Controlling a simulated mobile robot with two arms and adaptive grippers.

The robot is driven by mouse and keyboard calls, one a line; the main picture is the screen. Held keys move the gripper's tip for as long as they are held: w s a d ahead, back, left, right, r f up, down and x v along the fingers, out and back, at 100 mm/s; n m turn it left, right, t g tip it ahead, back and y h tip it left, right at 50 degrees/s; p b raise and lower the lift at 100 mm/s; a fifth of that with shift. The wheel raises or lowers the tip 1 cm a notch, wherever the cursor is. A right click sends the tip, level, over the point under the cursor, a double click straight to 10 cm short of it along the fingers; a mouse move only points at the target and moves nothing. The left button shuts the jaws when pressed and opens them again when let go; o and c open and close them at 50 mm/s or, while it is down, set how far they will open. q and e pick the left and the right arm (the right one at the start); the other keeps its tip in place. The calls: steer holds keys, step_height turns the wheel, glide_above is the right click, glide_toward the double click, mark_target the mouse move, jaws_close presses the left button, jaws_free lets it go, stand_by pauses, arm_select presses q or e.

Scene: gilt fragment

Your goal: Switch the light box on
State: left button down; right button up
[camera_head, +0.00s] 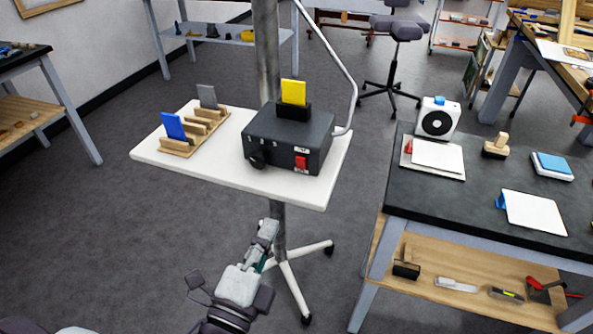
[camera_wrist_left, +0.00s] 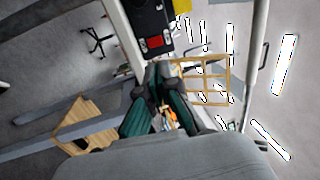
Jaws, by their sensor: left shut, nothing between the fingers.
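The light box (camera_head: 275,136) is a black box on a white stand top (camera_head: 215,170). Its front face has a black knob (camera_head: 257,160) and a red switch (camera_head: 301,162). In the left wrist view the dark box (camera_wrist_left: 146,16) and its red switch (camera_wrist_left: 155,41) show just beyond the fingertips. My left gripper (camera_head: 269,228) is shut and empty, in front of and below the stand top's front edge in the head view. Its fingertips also show in the left wrist view (camera_wrist_left: 160,72), apart from the switch. The switch's on or off state cannot be told. My right gripper is not in view.
A yellow card (camera_head: 293,92) stands in a black holder on the box. A wooden rack (camera_head: 190,135) with blue and grey cards stands left of it. A bent grey tube (camera_head: 347,80) rises at the stand's right side. A dark workbench (camera_head: 480,190) stands to the right.

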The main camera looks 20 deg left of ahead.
arm_select(q)
steer(key=p, duration=0.4)
glide_toward(300, 160)
steer(key=w, duration=0.4)
steer(key=w+r, duration=0.1)
steer(key=w, duration=0.1)
steer(key=shift+w+d, duration=0.1)
steer(key=shift+w, duration=0.6)
steer(key=r+p, duration=0.1)
steer(key=p, duration=0.2)
steer(key=shift+w+r+g+p, duration=0.1)
steer(key=shift+r+g+p, duration=0.05)
steer(key=shift+g+p, duration=0.2)
steer(key=shift+f, duration=0.45)
